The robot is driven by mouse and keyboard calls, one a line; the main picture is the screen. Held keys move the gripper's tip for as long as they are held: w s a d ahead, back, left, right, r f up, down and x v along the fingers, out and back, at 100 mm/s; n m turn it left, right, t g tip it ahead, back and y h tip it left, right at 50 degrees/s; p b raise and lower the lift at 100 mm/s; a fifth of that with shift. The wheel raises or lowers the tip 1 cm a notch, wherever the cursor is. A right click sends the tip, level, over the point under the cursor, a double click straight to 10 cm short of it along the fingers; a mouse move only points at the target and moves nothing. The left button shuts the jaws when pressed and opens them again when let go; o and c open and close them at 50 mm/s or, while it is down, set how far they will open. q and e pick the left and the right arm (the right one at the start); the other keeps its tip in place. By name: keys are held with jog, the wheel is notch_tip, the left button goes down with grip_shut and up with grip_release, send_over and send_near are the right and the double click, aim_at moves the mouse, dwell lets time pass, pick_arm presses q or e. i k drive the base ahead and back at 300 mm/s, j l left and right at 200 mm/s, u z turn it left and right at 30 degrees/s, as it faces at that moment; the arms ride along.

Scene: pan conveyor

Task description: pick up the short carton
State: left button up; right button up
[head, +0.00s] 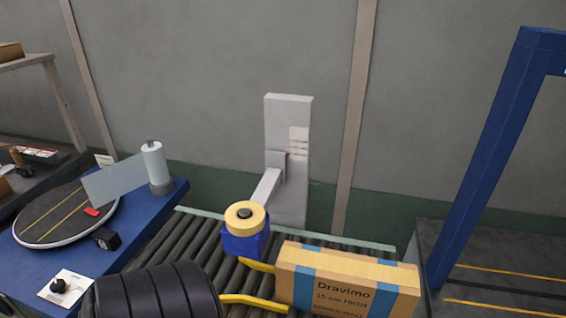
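A tan carton (345,276) with two blue bands is on the roller conveyor at the bottom right of centre. Its front reads "Dravimo 15 cm HIGH". It is the only carton I see on the conveyor, and the lower edge of the picture cuts it off. Two yellow bars (253,301) lie at its left side; I cannot tell whether they touch it.
A dark ribbed rounded body (158,292) fills the bottom left. A yellow-topped blue block (245,243) hangs from a white post (288,130) behind the rollers (185,235). A blue table (135,222) with a round plate is left; a blue frame (480,160) stands right.

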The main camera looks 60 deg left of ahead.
aim_at(310, 278)
jog(key=u, duration=1.2)
jog(key=k+l+u, duration=0.1)
jog(key=l+u, duration=0.2)
jog(key=k+l+u, duration=0.15)
jog(key=l+u, duration=0.15)
jog(key=l, duration=0.25)
